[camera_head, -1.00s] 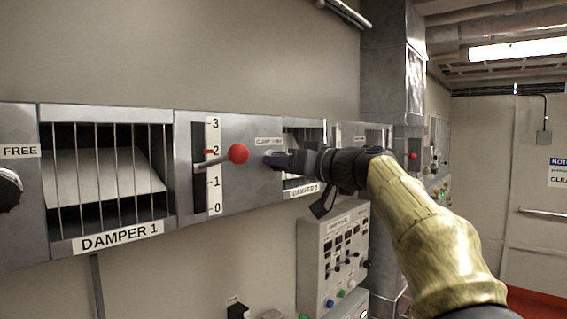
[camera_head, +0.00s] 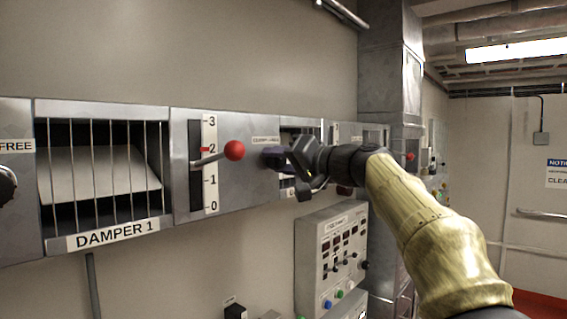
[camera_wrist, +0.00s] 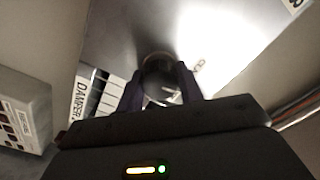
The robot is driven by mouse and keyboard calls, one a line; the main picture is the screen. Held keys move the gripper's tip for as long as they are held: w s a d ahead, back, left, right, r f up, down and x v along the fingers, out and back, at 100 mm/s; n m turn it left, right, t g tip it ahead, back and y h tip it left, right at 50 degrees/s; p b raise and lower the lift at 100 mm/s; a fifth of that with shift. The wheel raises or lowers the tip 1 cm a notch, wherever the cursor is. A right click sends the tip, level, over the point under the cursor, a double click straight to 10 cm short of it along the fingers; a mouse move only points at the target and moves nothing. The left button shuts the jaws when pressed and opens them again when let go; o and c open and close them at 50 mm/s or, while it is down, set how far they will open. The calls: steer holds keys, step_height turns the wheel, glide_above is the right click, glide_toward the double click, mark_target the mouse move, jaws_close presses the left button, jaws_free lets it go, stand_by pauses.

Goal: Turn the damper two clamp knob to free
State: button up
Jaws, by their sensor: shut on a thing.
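The damper two clamp knob (camera_wrist: 158,70) is a dark round knob on the grey metal panel, between the two fingers in the wrist view. My gripper (camera_wrist: 160,84) is shut on it; the gripper (camera_head: 272,156) also shows in the head view, reaching the panel from the right. There the fingers hide most of the knob. A small clamp label (camera_head: 266,140) sits just above it, too small to read fully. The damper 2 louvre window (camera_head: 300,130) is partly hidden behind my wrist. I cannot tell which position the knob points to.
Left of the knob, a lever with a red ball (camera_head: 234,151) stands out beside a 0–3 scale (camera_head: 210,165). The damper 1 window (camera_head: 100,175) is farther left. A control box (camera_head: 331,255) with switches hangs below my arm.

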steer(key=m, duration=0.5)
steer(key=shift+r+m+p, duration=0.3)
steer(key=m+p, duration=0.1)
steer(key=m, duration=0.4)
steer(key=shift+m, duration=0.3)
steer(key=o, duration=1)
steer(key=shift+a+f, duration=0.1)
steer(key=shift+f, duration=0.05)
steer(key=shift+c, duration=0.2)
steer(key=shift+f, duration=0.1)
